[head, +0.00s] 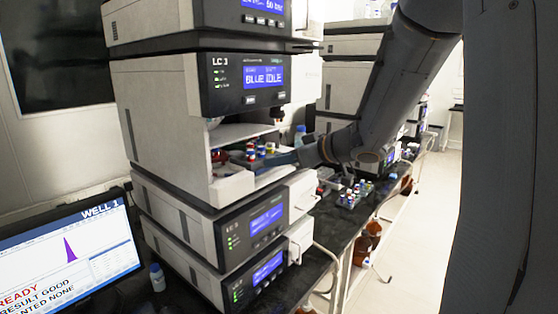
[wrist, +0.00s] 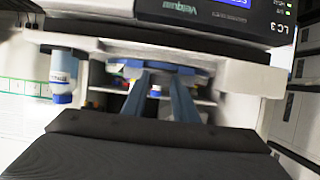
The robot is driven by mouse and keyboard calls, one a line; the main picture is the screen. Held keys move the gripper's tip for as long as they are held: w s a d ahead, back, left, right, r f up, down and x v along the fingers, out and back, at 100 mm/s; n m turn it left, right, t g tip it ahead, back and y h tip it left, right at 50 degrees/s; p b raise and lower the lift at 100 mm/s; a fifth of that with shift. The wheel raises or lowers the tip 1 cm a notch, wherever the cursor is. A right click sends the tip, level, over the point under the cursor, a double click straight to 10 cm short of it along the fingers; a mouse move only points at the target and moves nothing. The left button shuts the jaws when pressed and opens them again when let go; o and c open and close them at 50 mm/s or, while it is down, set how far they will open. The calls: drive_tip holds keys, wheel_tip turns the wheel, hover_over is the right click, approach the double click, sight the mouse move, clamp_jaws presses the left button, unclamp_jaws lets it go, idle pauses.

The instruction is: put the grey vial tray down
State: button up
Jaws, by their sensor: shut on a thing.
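My gripper (head: 282,159) reaches from the right into the open bay of the instrument labelled LC 3 (head: 180,105). Its blue fingers also show in the wrist view (wrist: 160,85), in front of the bay. The gripper is shut on the grey vial tray (head: 262,161), which is mostly hidden by the fingers and bay. Vials with red, blue and yellow caps show at the fingertips. I cannot tell whether the tray touches the bay floor.
Another vial tray (head: 351,198) stands on the dark bench, right of the instrument stack. A pale drawer front (head: 233,186) juts out at the bay's lower left. A monitor (head: 70,255) and a small bottle (head: 157,277) are at the lower left. Brown bottles (head: 366,243) stand below the bench.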

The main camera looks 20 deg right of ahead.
drive_tip(key=o, duration=1.1)
drive_tip(key=shift+f, duration=0.1)
